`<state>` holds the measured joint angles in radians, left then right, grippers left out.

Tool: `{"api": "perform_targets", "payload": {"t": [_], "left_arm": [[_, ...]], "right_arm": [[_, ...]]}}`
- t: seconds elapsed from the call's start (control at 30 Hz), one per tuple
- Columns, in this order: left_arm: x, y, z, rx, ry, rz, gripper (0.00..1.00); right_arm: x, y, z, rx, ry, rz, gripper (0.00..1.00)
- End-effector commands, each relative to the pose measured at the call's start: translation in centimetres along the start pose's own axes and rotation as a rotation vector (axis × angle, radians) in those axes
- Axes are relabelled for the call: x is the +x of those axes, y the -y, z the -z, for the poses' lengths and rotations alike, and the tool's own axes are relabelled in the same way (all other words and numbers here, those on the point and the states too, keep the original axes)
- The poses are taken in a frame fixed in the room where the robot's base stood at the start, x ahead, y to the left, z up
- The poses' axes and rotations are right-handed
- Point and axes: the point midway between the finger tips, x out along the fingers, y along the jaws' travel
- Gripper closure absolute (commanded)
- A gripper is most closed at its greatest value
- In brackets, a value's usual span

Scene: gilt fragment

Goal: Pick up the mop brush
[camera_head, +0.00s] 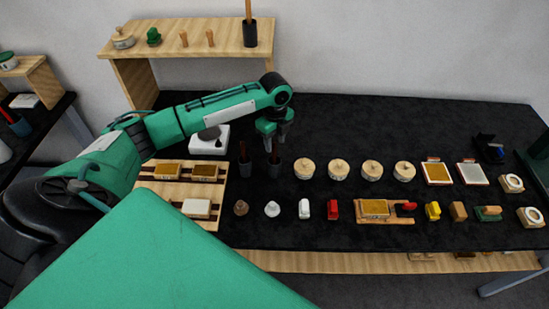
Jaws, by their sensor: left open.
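I cannot tell which one is the mop brush; the bristles are hidden. My right gripper is not in view.
A wooden shelf (185,50) behind the arm holds another dark cup with a handle (249,35). A slatted wooden tray (152,187) lies left of the cups. Round lidded pots (304,170) stand to the right, with small items in front.

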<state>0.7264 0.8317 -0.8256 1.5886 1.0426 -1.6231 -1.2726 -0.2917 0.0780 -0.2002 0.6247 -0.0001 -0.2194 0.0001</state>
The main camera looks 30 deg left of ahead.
Motion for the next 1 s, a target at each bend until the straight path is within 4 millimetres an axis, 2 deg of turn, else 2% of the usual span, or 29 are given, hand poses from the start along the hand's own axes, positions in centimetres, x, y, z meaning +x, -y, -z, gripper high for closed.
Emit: {"api": "perform_targets", "payload": {"t": [0.1, 0.3, 0.43, 0.6, 0.8, 1.0], "left_arm": [[1.2, -0.3, 0.1, -0.001, -0.002, -0.005, 0.59], [3.8, -0.4, 0.1, 0.0, -0.001, -0.004, 0.59], [4.5, -0.3, 0.1, 0.0, 0.0, -0.001, 0.59], [4.5, -0.3, 0.1, 0.0, 0.001, -0.001, 0.59], [4.5, -0.3, 0.1, 0.0, 0.0, -0.001, 0.99], [4.4, -0.3, 0.1, 0.0, 0.0, -0.001, 1.0]], "right_arm": [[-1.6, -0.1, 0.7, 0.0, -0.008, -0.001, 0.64], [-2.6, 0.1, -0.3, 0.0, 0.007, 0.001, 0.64], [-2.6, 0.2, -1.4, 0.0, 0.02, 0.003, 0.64], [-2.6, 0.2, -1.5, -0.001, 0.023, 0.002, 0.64], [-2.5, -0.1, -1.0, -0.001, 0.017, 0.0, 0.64], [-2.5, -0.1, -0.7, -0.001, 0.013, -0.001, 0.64]]}}
